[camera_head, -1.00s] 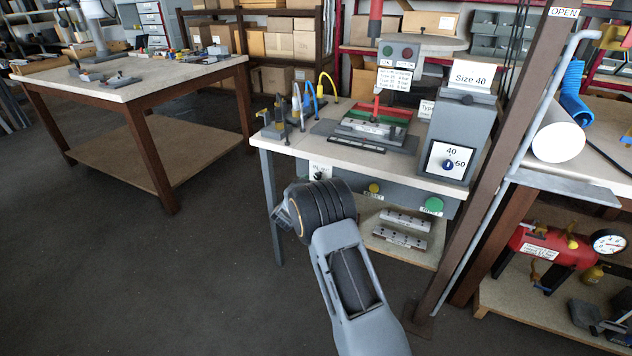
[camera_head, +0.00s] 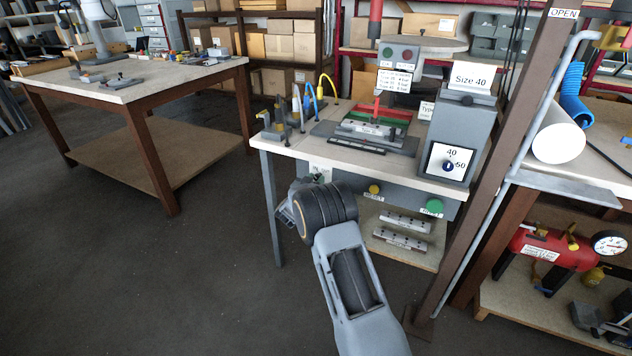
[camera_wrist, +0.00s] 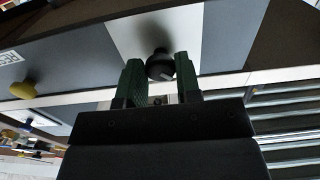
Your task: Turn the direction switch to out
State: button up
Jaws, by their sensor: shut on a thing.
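The direction switch is a black round knob (camera_wrist: 160,66) on a pale plate in the wrist view. My gripper (camera_wrist: 158,63) has its green fingers on either side of the knob and is shut on it. In the head view, the switch's white plate (camera_head: 319,169) with small lettering is on the front panel below the bench top, at its left end. My wrist covers the lower part of it there, and the fingers are mostly hidden. Which way the knob points cannot be read clearly.
On the same panel, a yellow button (camera_head: 374,189) and a green button (camera_head: 433,206) are to the right. The bench top (camera_head: 290,150) above carries a fixture and a size dial (camera_head: 448,165). A brown post (camera_head: 490,170) stands at the right. The floor at left is clear.

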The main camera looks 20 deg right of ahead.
jog(key=shift+c, duration=0.8)
jog(key=shift+m+b, duration=0.4)
jog(key=m+b, duration=1.2)
jog(key=shift+a+f+m, duration=0.1)
jog(key=shift+f+m, duration=0.05)
jog(key=shift+m, duration=0.25)
jog(key=m+b, duration=0.3)
jog(key=m, duration=0.1)
jog(key=shift+b, duration=0.4)
jog(key=shift+r+m, duration=0.25)
jog(key=shift+m, duration=0.05)
